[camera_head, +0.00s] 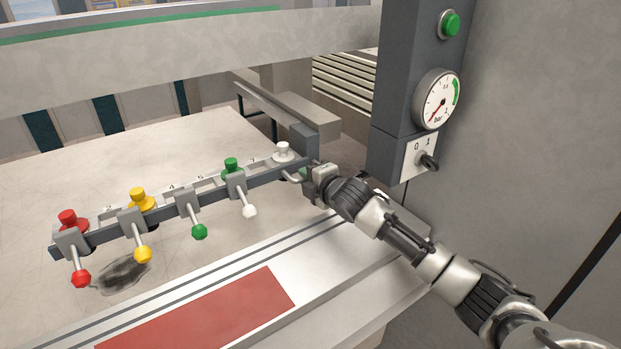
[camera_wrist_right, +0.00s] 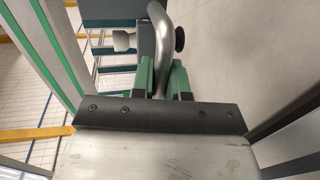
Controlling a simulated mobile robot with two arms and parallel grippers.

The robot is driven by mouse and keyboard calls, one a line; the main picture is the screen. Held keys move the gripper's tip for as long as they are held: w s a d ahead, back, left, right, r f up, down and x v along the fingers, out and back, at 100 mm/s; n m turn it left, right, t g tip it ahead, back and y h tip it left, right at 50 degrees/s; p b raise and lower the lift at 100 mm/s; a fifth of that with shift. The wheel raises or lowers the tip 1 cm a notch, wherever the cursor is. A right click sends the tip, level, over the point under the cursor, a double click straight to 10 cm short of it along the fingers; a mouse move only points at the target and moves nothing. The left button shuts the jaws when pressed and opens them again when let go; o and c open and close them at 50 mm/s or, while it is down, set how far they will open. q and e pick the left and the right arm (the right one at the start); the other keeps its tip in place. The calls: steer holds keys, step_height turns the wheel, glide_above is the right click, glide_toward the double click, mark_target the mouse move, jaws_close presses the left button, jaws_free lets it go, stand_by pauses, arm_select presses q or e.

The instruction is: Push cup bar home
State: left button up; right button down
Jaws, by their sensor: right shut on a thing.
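The cup bar (camera_head: 165,207) is a long grey bar that runs slantwise over the pale sheet table. It carries red, yellow, green and white cups on top and levers with coloured knobs on its front side. At its right end is a bent metal handle (camera_wrist_right: 161,50). My right gripper (camera_head: 306,176) is at that end, and its green fingers (camera_wrist_right: 161,80) are shut on the handle in the right wrist view. The exact contact is partly hidden by the gripper in the head view. My left gripper is not in view.
A grey column with a green button (camera_head: 450,24), a gauge (camera_head: 437,100) and a 0/1 switch (camera_head: 428,160) stands right of the bar. A pale beam (camera_head: 180,60) crosses behind. A red plate (camera_head: 205,312) lies in front. A dark smudge (camera_head: 122,274) marks the table.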

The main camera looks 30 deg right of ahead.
steer(key=c, duration=1.1)
jaws_free()
steer(key=shift+s, duration=0.1)
steer(key=b+v, duration=0.1)
steer(key=v, duration=0.9)
steer(key=shift+s, duration=0.35)
steer(key=shift+c, duration=0.3)
